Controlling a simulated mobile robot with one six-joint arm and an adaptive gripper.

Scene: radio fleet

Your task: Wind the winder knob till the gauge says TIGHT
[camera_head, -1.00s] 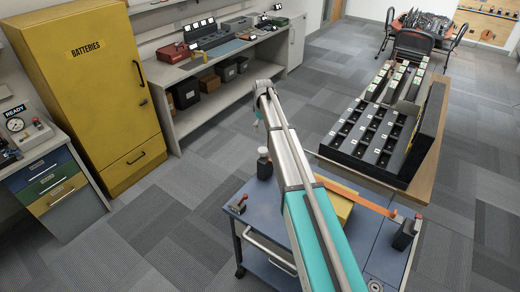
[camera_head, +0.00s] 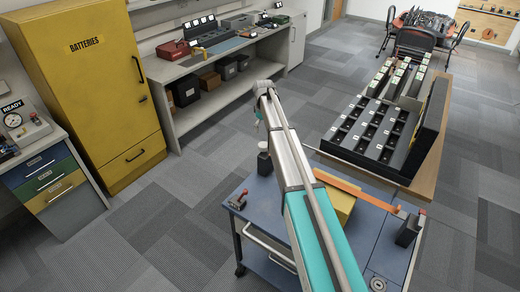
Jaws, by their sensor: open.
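No part is labelled as the winder knob, and I cannot tell for sure which one it is. A black block with a red knob (camera_head: 409,231) stands at the right side of the blue cart, near the end of an orange strap (camera_head: 357,189). A white dial (camera_head: 12,120) sits under a READY sign (camera_head: 12,106) on the left counter; its needle is too small to read. I see no TIGHT wording. My arm reaches over the cart and bends down at its far end. My gripper jaws do not show there.
The blue cart (camera_head: 290,225) carries a yellow block (camera_head: 340,204), a small red-handled clamp (camera_head: 239,200) and a dark pale-topped cylinder (camera_head: 264,162). A table with black trays (camera_head: 375,132) stands behind it. A yellow cabinet (camera_head: 95,90) is at left, with open carpet between.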

